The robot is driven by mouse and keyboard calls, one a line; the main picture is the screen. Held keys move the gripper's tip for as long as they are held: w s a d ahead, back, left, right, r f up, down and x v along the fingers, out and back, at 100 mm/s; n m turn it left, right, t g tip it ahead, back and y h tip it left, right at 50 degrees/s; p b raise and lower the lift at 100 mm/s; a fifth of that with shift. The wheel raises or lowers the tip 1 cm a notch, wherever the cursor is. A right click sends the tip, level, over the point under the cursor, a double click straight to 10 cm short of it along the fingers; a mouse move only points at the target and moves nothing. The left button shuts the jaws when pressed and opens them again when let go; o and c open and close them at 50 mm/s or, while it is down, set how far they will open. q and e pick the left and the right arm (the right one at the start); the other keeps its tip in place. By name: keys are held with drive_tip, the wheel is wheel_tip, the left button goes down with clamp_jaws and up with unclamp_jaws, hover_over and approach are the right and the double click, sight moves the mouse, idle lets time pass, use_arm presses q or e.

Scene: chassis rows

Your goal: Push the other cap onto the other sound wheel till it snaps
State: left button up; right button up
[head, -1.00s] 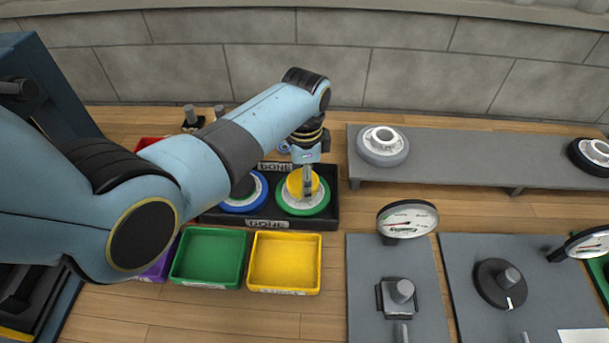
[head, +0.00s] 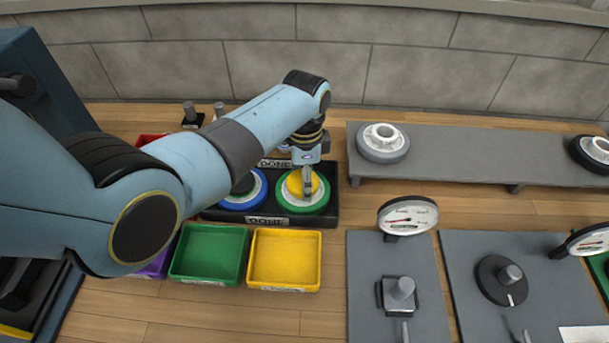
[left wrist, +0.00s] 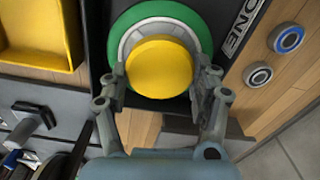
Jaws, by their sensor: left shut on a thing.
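The yellow cap (head: 296,183) sits at the middle of a green-rimmed wheel (head: 284,203) in the black tray marked DONE (head: 331,212). In the left wrist view the cap (left wrist: 160,66) lies within the wheel's pale ring, and the green rim (left wrist: 133,19) shows round it. My left gripper (head: 308,192) comes down over the wheel; its fingers (left wrist: 160,88) are on both sides of the cap, shut on it. I cannot tell whether the cap is fully seated. A blue-rimmed wheel (head: 259,196) with a dark centre lies beside it, partly hidden by my arm. My right gripper is out of view.
Empty green (head: 208,254) and yellow (head: 285,260) bins stand in front of the tray. A grey shelf (head: 470,155) at the right carries a grey wheel (head: 382,145) and a black one (head: 590,155). Gauge stations, one with a dial (head: 408,215), stand at the front right.

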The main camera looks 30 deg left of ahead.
use_arm(q)
drive_tip(key=shift+f, duration=0.2)
idle(0.5)
drive_tip(key=o, duration=1.1)
wheel_tip(320, 180, up, 12)
drive_tip(key=shift+s+f, duration=0.1)
